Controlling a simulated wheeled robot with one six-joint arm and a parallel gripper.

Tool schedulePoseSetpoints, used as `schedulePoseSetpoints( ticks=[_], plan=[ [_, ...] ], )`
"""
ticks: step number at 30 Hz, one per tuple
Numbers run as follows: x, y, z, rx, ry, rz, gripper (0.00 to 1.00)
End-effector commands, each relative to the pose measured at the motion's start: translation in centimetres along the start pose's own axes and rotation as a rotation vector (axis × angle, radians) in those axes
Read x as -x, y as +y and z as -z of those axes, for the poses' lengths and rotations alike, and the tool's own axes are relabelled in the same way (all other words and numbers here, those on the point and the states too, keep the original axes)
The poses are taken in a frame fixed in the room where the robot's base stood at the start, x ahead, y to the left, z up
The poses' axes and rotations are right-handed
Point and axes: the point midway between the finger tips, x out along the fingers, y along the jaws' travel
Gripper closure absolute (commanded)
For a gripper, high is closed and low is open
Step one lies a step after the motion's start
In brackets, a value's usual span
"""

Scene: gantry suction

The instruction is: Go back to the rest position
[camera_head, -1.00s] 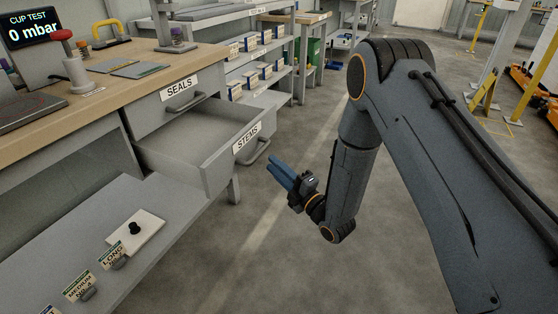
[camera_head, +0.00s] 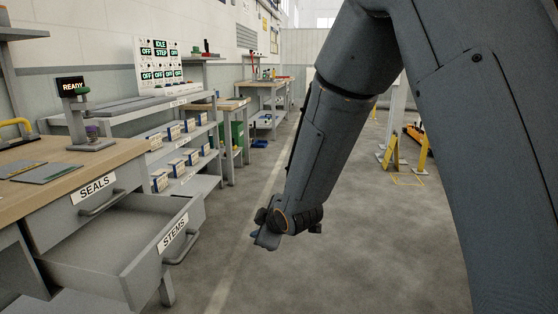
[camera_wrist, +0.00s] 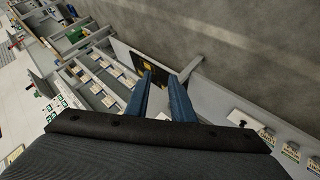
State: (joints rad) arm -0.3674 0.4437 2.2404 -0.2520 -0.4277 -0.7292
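My gripper (camera_wrist: 160,77) shows in the wrist view with its two blue fingers apart and nothing visible between them. In the head view my gripper (camera_head: 266,240) hangs at the lower end of my bent arm, over the open floor and to the right of the open STEMS drawer (camera_head: 192,215). Its fingers are mostly hidden there. The STEMS drawer is pulled out below the closed SEALS drawer (camera_head: 75,205), and the part of its inside that shows looks empty.
The wooden workbench (camera_head: 110,158) stands at the left. Yellow posts (camera_head: 422,150) stand at the right back. Grey floor (camera_head: 350,255) is clear around my arm.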

Motion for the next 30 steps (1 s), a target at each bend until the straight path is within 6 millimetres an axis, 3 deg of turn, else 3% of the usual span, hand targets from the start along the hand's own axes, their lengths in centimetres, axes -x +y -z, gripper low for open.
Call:
schedulePoseSetpoints(
  ticks=[7,15,21,30],
  plan=[
    [9.9,-1.6,-4.3,-0.35,-0.271,0.111,0.78],
    [21.1,-6.8,-7.7,-0.72,-0.547,0.22,0.78],
    [26.6,-10.1,-8.6,-0.885,-0.679,0.27,0.78],
    [32.6,-13.9,-9.1,-1.053,-0.825,0.324,0.78]
  ],
)
